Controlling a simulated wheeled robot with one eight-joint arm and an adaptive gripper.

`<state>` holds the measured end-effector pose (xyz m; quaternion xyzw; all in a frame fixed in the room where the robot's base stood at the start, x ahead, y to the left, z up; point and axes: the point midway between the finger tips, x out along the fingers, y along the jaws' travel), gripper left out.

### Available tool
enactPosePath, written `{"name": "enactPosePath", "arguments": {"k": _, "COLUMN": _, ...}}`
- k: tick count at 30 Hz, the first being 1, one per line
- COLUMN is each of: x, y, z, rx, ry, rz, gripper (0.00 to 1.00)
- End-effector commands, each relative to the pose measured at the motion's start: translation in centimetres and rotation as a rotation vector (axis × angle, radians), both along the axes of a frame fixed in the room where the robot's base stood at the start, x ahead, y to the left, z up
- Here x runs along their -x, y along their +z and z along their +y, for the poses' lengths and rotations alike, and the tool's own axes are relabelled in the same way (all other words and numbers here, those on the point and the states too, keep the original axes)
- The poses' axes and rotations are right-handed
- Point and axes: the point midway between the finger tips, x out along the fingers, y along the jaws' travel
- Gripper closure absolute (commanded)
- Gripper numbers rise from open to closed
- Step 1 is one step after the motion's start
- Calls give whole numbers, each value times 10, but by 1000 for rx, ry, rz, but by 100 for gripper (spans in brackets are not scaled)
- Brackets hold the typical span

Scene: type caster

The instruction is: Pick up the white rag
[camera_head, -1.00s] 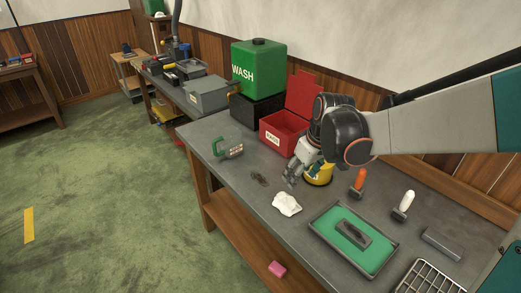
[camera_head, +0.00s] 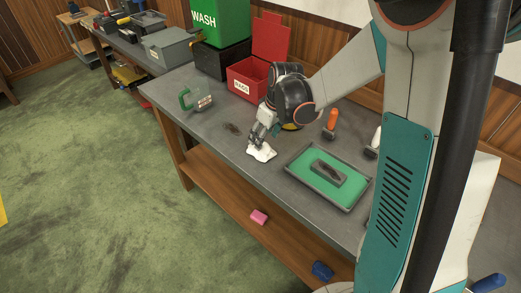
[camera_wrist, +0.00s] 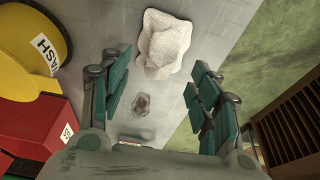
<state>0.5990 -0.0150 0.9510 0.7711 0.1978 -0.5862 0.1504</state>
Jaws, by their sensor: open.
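The white rag (camera_head: 262,152) lies crumpled on the grey workbench (camera_head: 222,150) near its front edge. It also shows in the wrist view (camera_wrist: 166,45), ahead of and between the lines of my fingers. My gripper (camera_head: 257,140) is low over the bench, just behind the rag in the head view, its fingertips close to it. In the wrist view my gripper (camera_wrist: 158,85) has its green-padded fingers spread wide with nothing between them. Whether a fingertip touches the rag I cannot tell.
A red open bin (camera_head: 247,80) labelled RAGS stands behind. A yellow container (camera_wrist: 30,45) sits close beside my gripper. A dark stain (camera_head: 231,128) marks the bench.

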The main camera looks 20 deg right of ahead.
Motion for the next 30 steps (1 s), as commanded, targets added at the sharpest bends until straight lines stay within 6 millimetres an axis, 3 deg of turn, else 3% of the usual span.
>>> {"name": "enactPosePath", "arguments": {"k": 10, "x": -9, "y": -44, "z": 6, "rx": 0, "ry": 0, "rz": 0, "gripper": 43}}
{"name": "enactPosePath", "arguments": {"k": 18, "x": -10, "y": -48, "z": 7, "rx": 0, "ry": -1, "rz": 0, "gripper": 43}}
{"name": "enactPosePath", "arguments": {"k": 19, "x": -10, "y": -48, "z": 7, "rx": 0, "ry": -1, "rz": 0, "gripper": 46}}
{"name": "enactPosePath", "arguments": {"k": 25, "x": -10, "y": -48, "z": 7, "rx": 0, "ry": -1, "rz": 0, "gripper": 91}}
{"name": "enactPosePath", "arguments": {"k": 30, "x": -10, "y": -48, "z": 7, "rx": 0, "ry": 0, "rz": 0, "gripper": 91}}
